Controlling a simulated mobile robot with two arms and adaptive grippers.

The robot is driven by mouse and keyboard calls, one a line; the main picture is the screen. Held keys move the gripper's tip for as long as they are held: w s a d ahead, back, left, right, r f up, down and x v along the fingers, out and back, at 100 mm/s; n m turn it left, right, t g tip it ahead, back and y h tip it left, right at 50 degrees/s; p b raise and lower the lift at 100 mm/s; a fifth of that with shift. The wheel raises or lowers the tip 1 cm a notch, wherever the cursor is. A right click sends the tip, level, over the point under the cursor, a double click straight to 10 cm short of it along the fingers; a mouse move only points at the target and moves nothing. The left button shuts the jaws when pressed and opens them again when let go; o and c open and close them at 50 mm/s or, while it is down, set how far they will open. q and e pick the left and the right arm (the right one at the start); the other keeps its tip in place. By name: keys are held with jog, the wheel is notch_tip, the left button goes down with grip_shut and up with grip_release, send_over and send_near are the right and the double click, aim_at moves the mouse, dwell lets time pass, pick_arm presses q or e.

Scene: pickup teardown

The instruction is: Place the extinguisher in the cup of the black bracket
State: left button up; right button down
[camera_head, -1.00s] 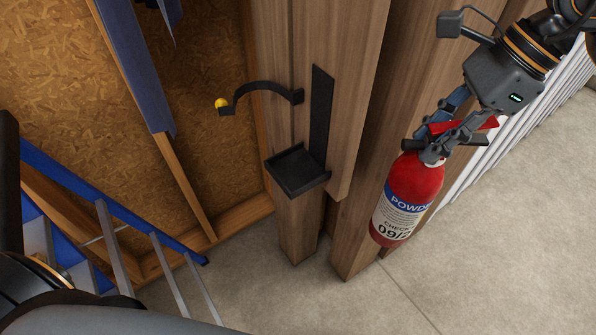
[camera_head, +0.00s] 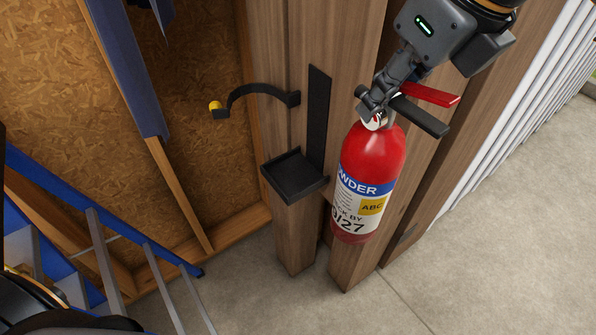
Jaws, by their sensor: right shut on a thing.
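The red extinguisher (camera_head: 372,160) with a white, blue and yellow label hangs upright from my right gripper (camera_head: 372,106). The gripper is shut on its neck, below the red lever and black handle. The black bracket (camera_head: 319,120) is fixed to a wooden post, with a square cup (camera_head: 293,175) at its lower end and a curved arm with a yellow tip reaching left. In the picture the extinguisher is just right of the cup, its bottom lower than the cup. The cup looks empty. My left gripper is not in view.
A blue ladder (camera_head: 100,215) with grey rungs leans at the lower left. Wooden posts (camera_head: 345,270) stand behind the extinguisher. White corrugated siding (camera_head: 520,110) runs along the right. The concrete floor (camera_head: 480,250) at lower right is clear.

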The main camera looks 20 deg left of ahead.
jog(key=shift+w+a+r+p, duration=0.25)
jog(key=shift+a+r+p, duration=0.1)
jog(key=shift+a, duration=0.1)
jog(key=w+a+f+p, duration=0.3)
jog(key=w+a+p, duration=0.6)
jog(key=a, duration=0.4)
jog(key=shift+w+a+f+p, duration=0.3)
jog(key=shift+w+f, duration=0.1)
jog(key=shift+w, duration=0.4)
jog(key=shift+f, duration=0.1)
jog(key=c, duration=1.1)
grip_release()
jog(key=shift+s+d+f, duration=0.1)
jog(key=shift+s+d, duration=0.05)
jog(key=shift+o, duration=0.2)
